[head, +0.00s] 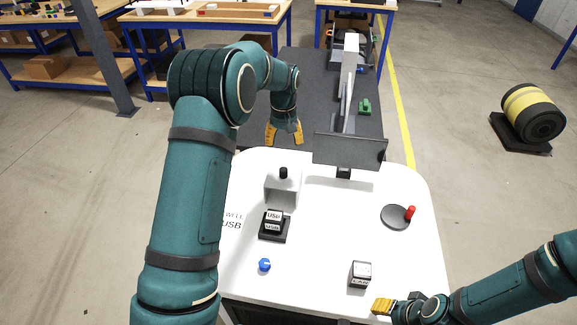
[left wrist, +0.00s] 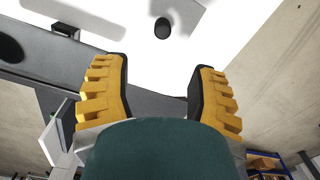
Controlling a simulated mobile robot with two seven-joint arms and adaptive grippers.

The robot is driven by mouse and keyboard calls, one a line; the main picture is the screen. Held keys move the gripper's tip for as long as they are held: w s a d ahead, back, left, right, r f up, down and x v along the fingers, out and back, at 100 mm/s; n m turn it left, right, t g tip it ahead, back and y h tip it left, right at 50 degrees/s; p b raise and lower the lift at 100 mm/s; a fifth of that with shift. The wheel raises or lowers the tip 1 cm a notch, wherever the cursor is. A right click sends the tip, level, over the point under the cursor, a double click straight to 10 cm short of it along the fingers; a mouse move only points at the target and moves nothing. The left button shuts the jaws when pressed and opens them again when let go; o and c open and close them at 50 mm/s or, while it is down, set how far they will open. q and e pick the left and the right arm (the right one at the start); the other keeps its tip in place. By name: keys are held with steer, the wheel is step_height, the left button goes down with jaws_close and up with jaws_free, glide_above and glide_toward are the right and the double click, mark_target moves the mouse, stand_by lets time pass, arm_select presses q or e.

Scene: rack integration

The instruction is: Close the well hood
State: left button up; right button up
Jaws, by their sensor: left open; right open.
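A pale grey box-like hood (head: 284,188) with a black knob (head: 283,173) on top stands on the left part of the white table, behind the printed words "WELL" and "USB". I take it for the well hood; I cannot tell how far open it is. My left gripper (head: 284,138) is open and empty beyond the hood, by the table's far edge, apart from the knob. In the left wrist view, a black round knob (left wrist: 162,28) shows beyond the open yellow fingers (left wrist: 160,78). My right gripper (head: 382,306) is low at the front right, open, with nothing seen in it.
A dark panel (head: 350,153) stands at the white table's (head: 330,240) back. Blocks marked USB (head: 273,222), a blue knob (head: 264,265), a labelled cube (head: 361,273) and a red-handled disc (head: 396,217) stand on it. The table's middle is clear.

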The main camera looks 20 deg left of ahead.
mark_target(283, 169)
arm_select(q)
steer(key=shift+s+f, duration=0.3)
steer(key=shift+f, duration=0.2)
steer(key=shift+s+f, duration=0.25)
steer(key=shift+f, duration=0.2)
steer(key=f, duration=1.1)
steer(key=shift+w+f, duration=0.1)
steer(key=shift+w, duration=0.1)
jaws_close()
